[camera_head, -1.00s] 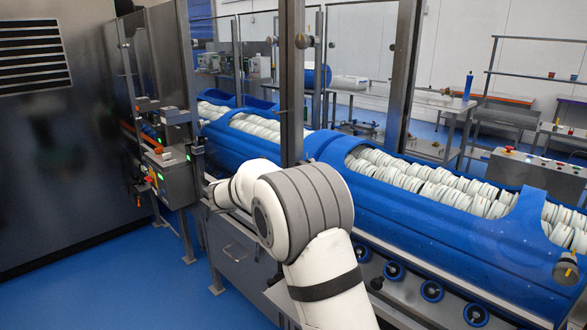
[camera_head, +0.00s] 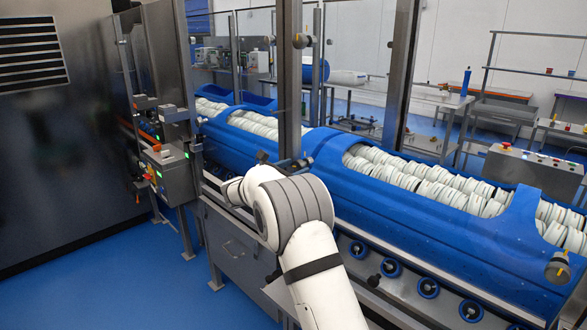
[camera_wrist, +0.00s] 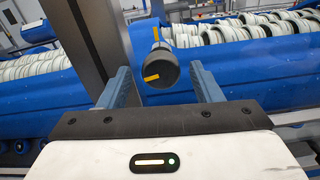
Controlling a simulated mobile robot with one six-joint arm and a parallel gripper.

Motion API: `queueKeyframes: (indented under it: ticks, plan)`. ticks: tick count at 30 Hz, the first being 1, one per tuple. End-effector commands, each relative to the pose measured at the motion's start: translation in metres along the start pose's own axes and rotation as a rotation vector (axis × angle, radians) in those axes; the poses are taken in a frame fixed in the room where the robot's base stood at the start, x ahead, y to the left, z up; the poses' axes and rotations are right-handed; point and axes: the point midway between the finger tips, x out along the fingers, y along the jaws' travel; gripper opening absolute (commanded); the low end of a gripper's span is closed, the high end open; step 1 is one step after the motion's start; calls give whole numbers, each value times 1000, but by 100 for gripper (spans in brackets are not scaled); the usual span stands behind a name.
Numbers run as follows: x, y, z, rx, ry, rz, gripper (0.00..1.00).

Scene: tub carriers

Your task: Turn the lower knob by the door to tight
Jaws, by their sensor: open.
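In the wrist view a dark round knob (camera_wrist: 160,73) with a yellow pointer bar stands just beyond my open fingers, roughly between their tips. Its bar lies nearly level, toward the left of its face. Just above and behind it shows a second, smaller-looking knob (camera_wrist: 156,38) with a yellow bar that points up. My gripper (camera_wrist: 163,82) is open and empty, with one blue-grey finger on each side below the nearer knob. I cannot tell whether either finger touches it.
A grey metal post (camera_head: 287,75) rises close by my gripper; it also shows in the wrist view (camera_wrist: 82,40). Long blue tubs (camera_head: 440,235) filled with white discs run behind. A control box (camera_head: 172,172) stands left. Another knob (camera_head: 561,268) is at far right.

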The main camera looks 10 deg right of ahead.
Motion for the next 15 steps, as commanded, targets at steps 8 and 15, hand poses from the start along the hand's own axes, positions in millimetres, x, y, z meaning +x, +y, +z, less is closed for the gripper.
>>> queueKeyframes:
  ticks: [8,15]
  plan:
    - [-1,0,0,0,0,1,50]
    - [-1,1,0,0,0,2,30]
